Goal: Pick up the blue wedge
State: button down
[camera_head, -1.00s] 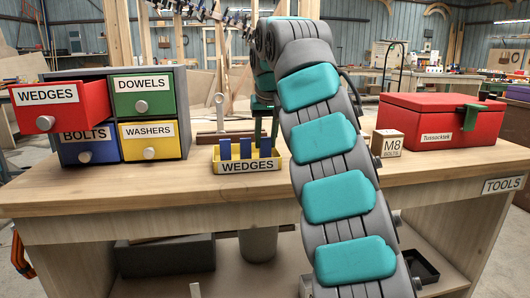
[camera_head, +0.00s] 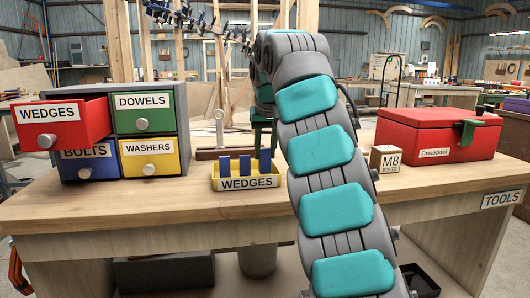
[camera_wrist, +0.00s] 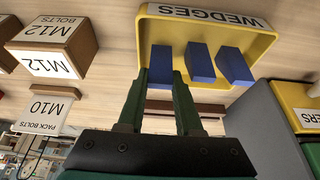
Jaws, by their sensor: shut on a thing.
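A yellow tray (camera_head: 246,183) labelled WEDGES stands on the workbench and has three blue wedges standing upright in it. My gripper (camera_head: 263,140) comes down from above on the rightmost blue wedge (camera_head: 265,161). In the wrist view, which is upside down, the tray (camera_wrist: 262,45) is at the top. There my gripper's dark green fingers (camera_wrist: 161,76) are shut on the leftmost wedge (camera_wrist: 161,60). The other two wedges (camera_wrist: 200,62) stand apart from the fingers. I cannot tell whether the held wedge is clear of the tray floor.
The drawer cabinet (camera_head: 188,120) stands left of the tray, with its red WEDGES drawer (camera_head: 66,122) pulled out. A small M8 bolts box (camera_head: 385,158) and a red toolbox (camera_head: 437,134) stand to the right. The bench front (camera_head: 130,205) is clear.

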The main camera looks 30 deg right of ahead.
jog(key=shift+a+r, duration=0.1)
jog(key=shift+r, duration=0.95)
jog(key=s+a+r+b, duration=0.1)
jog(key=s+a, duration=0.3)
jog(key=s, duration=1.1)
jog(key=shift+s+r+b, duration=0.2)
jog(key=shift+s+b, duration=0.05)
jog(key=shift+b, duration=0.6)
